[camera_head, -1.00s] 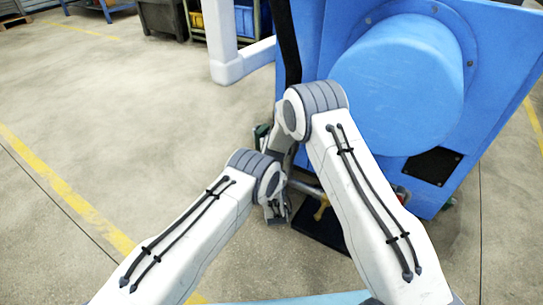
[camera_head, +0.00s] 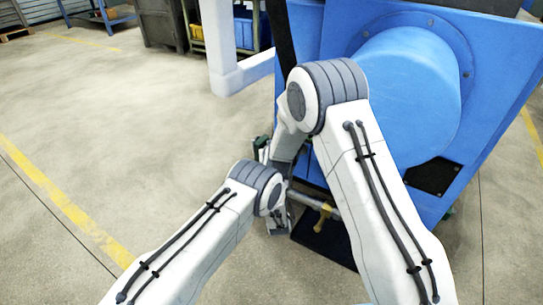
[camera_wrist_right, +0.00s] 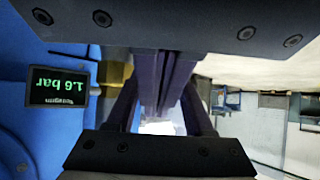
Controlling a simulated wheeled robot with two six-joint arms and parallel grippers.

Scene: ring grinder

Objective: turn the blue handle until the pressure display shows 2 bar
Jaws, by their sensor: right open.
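The pressure display (camera_wrist_right: 59,85) is at the left in the right wrist view, upside down, with green digits that read 1.6 bar. My right gripper (camera_wrist_right: 165,92) is open, its jaws at the top and bottom of that view. Dark purplish bars (camera_wrist_right: 172,80) lie between the jaws; I cannot tell whether they are the handle or the fingers. A brass-coloured part (camera_wrist_right: 114,73) is beside the display. No clearly blue handle shows. In the head view, my left gripper (camera_head: 279,218) is low by the machine; its jaws are unclear. My right gripper is hidden there behind my arm.
The blue machine (camera_head: 310,45) with its round housing (camera_head: 405,100) fills the upper right. A yellow fitting (camera_head: 323,212) on a pipe sits above a dark plate (camera_head: 330,238). A white frame (camera_head: 240,75) stands to the left. The floor at left is clear.

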